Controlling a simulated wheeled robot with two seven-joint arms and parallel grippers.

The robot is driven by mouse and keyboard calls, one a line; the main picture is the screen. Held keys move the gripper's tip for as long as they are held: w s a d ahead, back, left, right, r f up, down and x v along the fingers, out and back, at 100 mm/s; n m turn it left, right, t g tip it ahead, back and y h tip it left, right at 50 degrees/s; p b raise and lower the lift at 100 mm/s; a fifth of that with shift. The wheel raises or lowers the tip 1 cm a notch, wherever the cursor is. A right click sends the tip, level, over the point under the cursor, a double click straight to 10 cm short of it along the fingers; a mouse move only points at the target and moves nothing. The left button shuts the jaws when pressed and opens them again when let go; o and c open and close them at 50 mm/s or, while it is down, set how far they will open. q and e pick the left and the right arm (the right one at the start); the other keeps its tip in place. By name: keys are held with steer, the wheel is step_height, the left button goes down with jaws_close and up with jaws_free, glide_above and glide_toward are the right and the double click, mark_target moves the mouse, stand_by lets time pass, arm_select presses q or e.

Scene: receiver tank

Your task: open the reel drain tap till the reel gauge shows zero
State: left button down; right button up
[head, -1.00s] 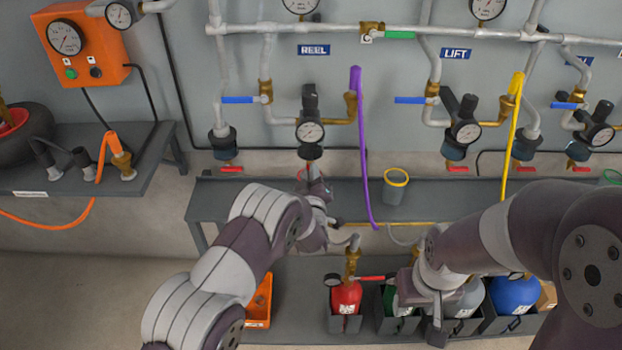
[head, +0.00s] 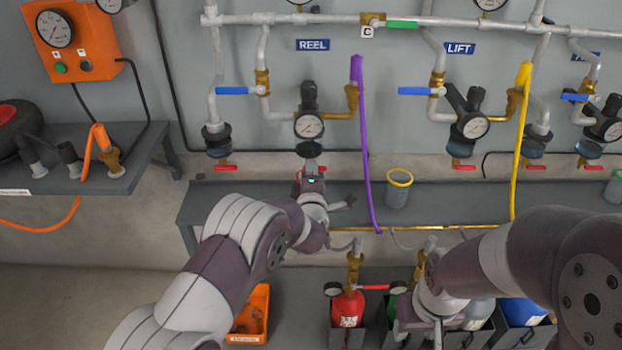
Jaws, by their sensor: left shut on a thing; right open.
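The reel gauge (head: 309,125) is a white dial on the dark regulator under the REEL sign (head: 313,45). Its needle is too small to read. A dark bowl (head: 309,149) hangs below it. My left gripper (head: 311,174) is right under this bowl, shut on the reel drain tap (head: 298,174). Only a bit of the tap's red shows beside the fingers, so its angle cannot be told. My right gripper (head: 438,333) is open and low at the right, in front of the cylinders, partly hidden by its own wrist.
Another red-handled tap (head: 222,167) hangs left of the reel regulator. A purple hose (head: 364,150) hangs to its right, and a grey cup with a yellow rim (head: 398,190) stands on the shelf. A red cylinder (head: 347,309) and an orange bin (head: 250,318) are below.

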arm_select(q)
steer(key=shift+f+n+b, duration=0.15)
steer(key=shift+n+b, duration=0.15)
steer(key=shift+n, duration=0.1)
stand_by(0.3)
steer(key=c, duration=1.2)
jaws_free()
steer(key=shift+r, duration=0.2)
